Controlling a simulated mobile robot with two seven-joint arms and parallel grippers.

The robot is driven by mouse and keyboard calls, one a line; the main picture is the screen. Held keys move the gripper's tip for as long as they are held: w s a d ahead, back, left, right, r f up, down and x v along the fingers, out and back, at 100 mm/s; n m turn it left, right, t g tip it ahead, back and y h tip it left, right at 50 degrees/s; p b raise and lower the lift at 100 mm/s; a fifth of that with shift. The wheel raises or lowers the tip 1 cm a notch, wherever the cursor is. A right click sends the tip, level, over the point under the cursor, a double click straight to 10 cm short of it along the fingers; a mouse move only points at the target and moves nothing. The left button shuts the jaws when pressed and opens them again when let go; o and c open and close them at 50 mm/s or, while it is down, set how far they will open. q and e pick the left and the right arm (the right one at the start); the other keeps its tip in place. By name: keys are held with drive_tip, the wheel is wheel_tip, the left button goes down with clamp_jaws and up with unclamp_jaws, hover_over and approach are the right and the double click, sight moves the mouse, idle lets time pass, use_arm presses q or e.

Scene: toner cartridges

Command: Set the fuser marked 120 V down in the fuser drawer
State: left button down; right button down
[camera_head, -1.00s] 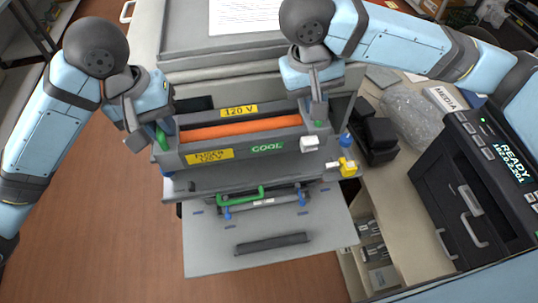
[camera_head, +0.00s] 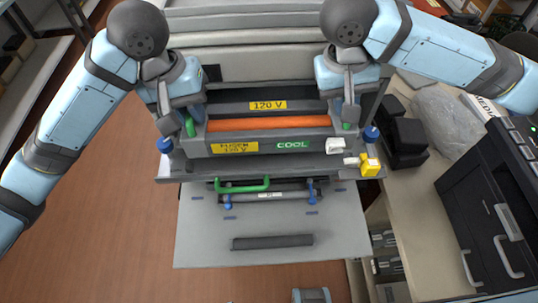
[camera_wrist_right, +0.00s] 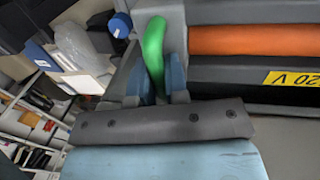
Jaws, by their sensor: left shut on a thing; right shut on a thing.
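The fuser (camera_head: 268,123) is a long dark grey unit with an orange roller and a yellow 120 V label. It lies level across the grey pulled-out fuser drawer (camera_head: 190,171); I cannot tell whether it bears fully on it. The front face below the roller has a yellow fuser label and a green COOL sign. My left gripper (camera_head: 188,122) is shut on the fuser's left green handle. My right gripper (camera_head: 347,122) is shut on its right green handle (camera_wrist_right: 154,50), which shows between the fingers in the right wrist view. The drawer floor under the fuser is hidden.
Blue knobs (camera_head: 371,133) flank the drawer, with a yellow block (camera_head: 370,166) at its front right. Below hangs a grey open door (camera_head: 190,235) with a green lever (camera_head: 242,187). Black boxes (camera_head: 408,137) and a clear bag (camera_head: 445,122) are on the right counter.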

sight(197, 131)
use_arm(q)
drive_tip(key=shift+a, duration=0.15)
use_arm(e)
drive_tip(key=shift+d+r, duration=0.1)
drive_tip(key=shift+d, duration=0.1)
use_arm(q)
drive_tip(key=shift+w+f, duration=0.1)
drive_tip(key=shift+f, duration=0.1)
use_arm(e)
drive_tip(key=shift+f, duration=0.25)
